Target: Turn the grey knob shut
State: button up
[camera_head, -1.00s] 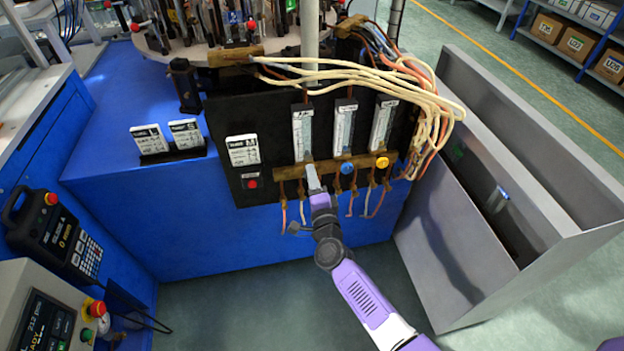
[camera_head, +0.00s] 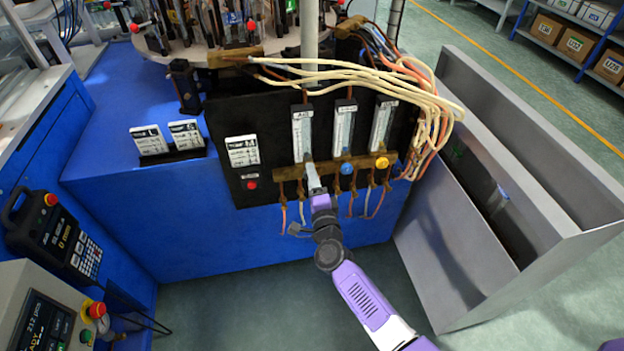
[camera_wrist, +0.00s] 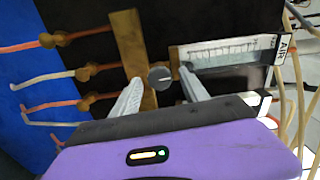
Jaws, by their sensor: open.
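The grey knob (camera_wrist: 160,77) is a small round dial with a pale line on its face, seen in the wrist view. It sits on a brass bar (camera_wrist: 130,45) below the flowmeter labelled AIR (camera_wrist: 230,55). My gripper (camera_wrist: 160,90) is open, with one finger on each side of the knob; I cannot tell whether either finger touches it. In the head view my gripper (camera_head: 314,180) is at the left flowmeter (camera_head: 303,130) of the black panel and hides the grey knob.
A blue knob (camera_head: 346,168) and a yellow knob (camera_head: 382,163) sit to the right on the same bar. Copper and orange tubes (camera_head: 372,205) hang below it. Cream hoses (camera_head: 430,100) loop at the panel's right. A grey metal bin (camera_head: 450,220) stands at the right.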

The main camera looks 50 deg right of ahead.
jog(key=v, duration=0.7)
jog(key=shift+s+a+p, duration=0.2)
jog(key=shift+s+p, duration=0.05)
jog(key=shift+p, duration=0.15)
jog(key=s+a+r+n+t+y, duration=0.3)
jog(key=s+a+r+n, duration=0.3)
jog(key=a+r+n, duration=0.3)
jog(key=s+a+r+n+g+y, duration=0.1)
jog(key=s+a+n+y, duration=0.1)
jog(key=s+n, duration=0.3)
jog(key=s+a+r+n+g+y, duration=0.1)
jog(key=s+a+n, duration=0.4)
jog(key=s, duration=0.7)
jog(key=s+a+r+n+g+y, duration=0.1)
jog(key=s+a+r+n+y, duration=0.2)
jog(key=s, duration=0.5)
jog(key=shift+s+a+r+n+y, duration=0.3)
jog(key=shift+n+y, duration=0.2)
jog(key=shift+n, duration=0.5)
